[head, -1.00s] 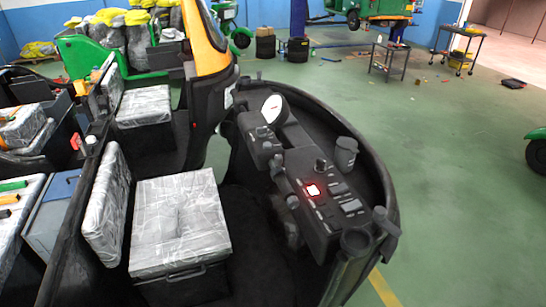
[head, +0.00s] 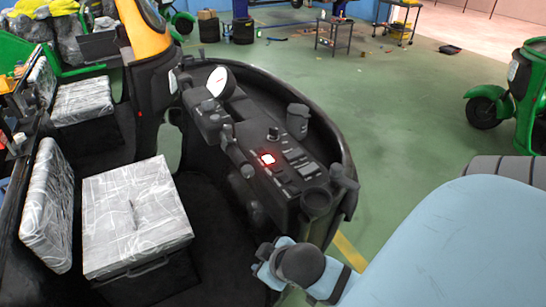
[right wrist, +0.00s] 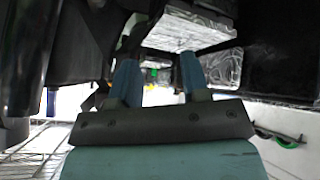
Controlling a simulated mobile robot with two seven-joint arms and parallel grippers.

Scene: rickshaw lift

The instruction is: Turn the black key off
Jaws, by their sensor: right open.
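The rickshaw's black dashboard console (head: 262,185) is in the middle of the head view. A small black upright knob (head: 273,133), which may be the black key, stands on it near a lit red-white button (head: 267,159). Its turn position is too small to tell. My right arm comes in from the lower right; its gripper end (head: 268,272) is below and in front of the console, apart from the knob. In the right wrist view, my right gripper (right wrist: 158,80) has its two blue fingers apart with nothing between them. My left gripper is not in view.
A plastic-wrapped seat (head: 133,215) is left of the console. A dark cup-like cylinder (head: 297,121) stands on the console's far side. A black curved front panel (head: 335,125) bounds the console. Green floor (head: 415,120) is free to the right, before a green rickshaw (head: 525,90).

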